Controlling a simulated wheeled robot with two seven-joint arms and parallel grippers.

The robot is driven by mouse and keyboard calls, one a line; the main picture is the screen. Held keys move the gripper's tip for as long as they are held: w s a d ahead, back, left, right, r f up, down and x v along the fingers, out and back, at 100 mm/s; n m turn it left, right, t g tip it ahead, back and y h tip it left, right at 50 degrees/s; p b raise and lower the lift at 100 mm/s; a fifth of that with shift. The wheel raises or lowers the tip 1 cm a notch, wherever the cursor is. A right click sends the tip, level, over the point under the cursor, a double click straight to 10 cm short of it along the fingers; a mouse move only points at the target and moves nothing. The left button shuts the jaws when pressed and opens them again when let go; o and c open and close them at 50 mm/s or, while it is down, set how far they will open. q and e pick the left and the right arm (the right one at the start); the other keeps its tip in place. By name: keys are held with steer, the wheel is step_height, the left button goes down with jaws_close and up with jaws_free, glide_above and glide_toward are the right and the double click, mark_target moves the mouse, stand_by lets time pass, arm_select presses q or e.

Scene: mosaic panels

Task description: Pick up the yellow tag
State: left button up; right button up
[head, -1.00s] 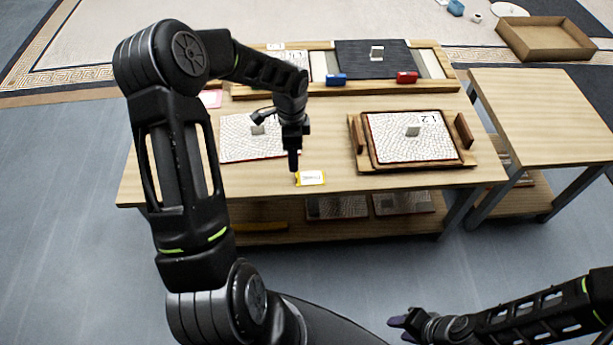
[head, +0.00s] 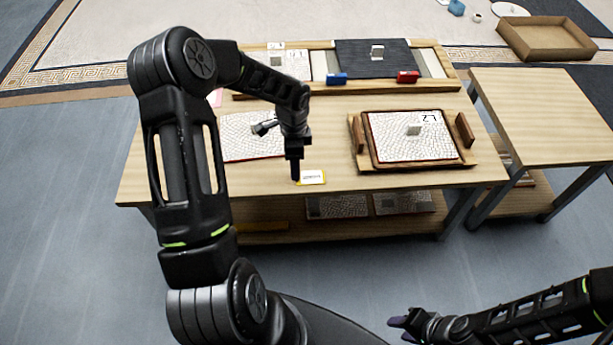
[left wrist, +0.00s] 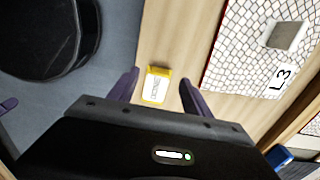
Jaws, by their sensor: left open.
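The yellow tag (head: 312,177), with a white printed label, lies flat near the front edge of the wooden table. It also shows in the left wrist view (left wrist: 157,85), in the gap between the fingers. My left gripper (head: 295,178) points down at the tag's left end in the head view. In the left wrist view its purple fingers (left wrist: 159,77) are apart, one on each side of the tag; whether they touch it I cannot tell. My right gripper (head: 398,328) is empty at the bottom of the head view, away from the table; its finger gap is unclear.
A mosaic panel marked L3 (left wrist: 262,50) lies behind the tag. A panel marked L2 (head: 420,147) sits in a wooden tray (head: 464,160) to the right. A blue block (head: 337,79) and a red block (head: 407,77) are at the back. Bare tabletop lies right of the tag.

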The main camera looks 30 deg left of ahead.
mark_target(310, 175)
arm_select(q)
step_height(310, 175, down, 4)
steer(key=shift+w+r, duration=0.1)
steer(key=shift+c, duration=0.3)
stand_by(0.3)
jaws_close()
stand_by(0.4)
